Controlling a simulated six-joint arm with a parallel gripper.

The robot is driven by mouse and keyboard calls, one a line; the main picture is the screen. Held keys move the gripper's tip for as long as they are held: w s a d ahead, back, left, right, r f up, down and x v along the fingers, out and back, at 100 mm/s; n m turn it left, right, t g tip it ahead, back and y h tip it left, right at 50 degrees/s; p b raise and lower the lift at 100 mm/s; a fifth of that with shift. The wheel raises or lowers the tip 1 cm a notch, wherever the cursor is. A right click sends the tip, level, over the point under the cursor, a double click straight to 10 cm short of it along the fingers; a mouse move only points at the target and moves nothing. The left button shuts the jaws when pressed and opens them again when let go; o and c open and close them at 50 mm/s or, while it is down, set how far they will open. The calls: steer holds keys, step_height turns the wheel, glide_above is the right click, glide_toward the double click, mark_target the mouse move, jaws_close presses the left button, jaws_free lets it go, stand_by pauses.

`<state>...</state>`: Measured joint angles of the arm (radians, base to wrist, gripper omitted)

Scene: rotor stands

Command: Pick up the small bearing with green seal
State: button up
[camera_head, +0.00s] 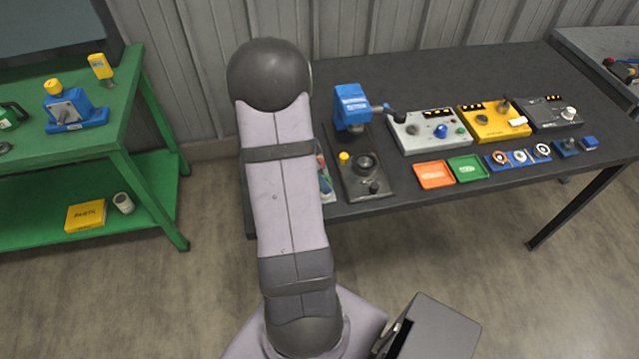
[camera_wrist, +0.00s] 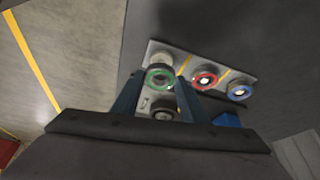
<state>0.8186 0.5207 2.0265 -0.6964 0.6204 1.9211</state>
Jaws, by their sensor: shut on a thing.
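The small bearing with the green seal (camera_wrist: 160,78) shows in the wrist view as a green ring with a pale rim. My gripper (camera_wrist: 158,92) is shut on it, one dark blue finger on each side. The bearing appears over the left end of a light grey plate (camera_wrist: 219,78); I cannot tell whether it is clear of the plate. A red-ringed bearing (camera_wrist: 204,78) and a blue-ringed bearing (camera_wrist: 239,92) sit on that plate to the right. In the head view my arm hides my gripper and most of that area.
The dark table (camera_head: 430,200) carries a blue-headed press (camera_head: 352,106), a grey device (camera_head: 428,130), a yellow device (camera_head: 493,119), an orange tray (camera_head: 433,174) and a green tray (camera_head: 467,168). A green bench (camera_head: 150,90) stands left. A blue block (camera_wrist: 227,119) is near my right finger.

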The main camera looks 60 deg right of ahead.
step_height(320, 180, up, 7)
steer(key=b, duration=0.1)
steer(key=s+d+m+p, duration=0.2)
steer(key=s, duration=0.3)
steer(key=d+r+n+p, duration=0.2)
steer(key=d+r, duration=0.1)
steer(key=d, duration=0.8)
steer(key=shift+s+d, duration=0.25)
steer(key=shift+s, duration=0.1)
steer(key=shift+f, duration=0.2)
steer(key=shift+f+b, duration=1.4)
steer(key=shift+f, duration=1.2)
steer(key=shift+f+b, duration=1.1)
steer(key=shift+b, duration=0.05)
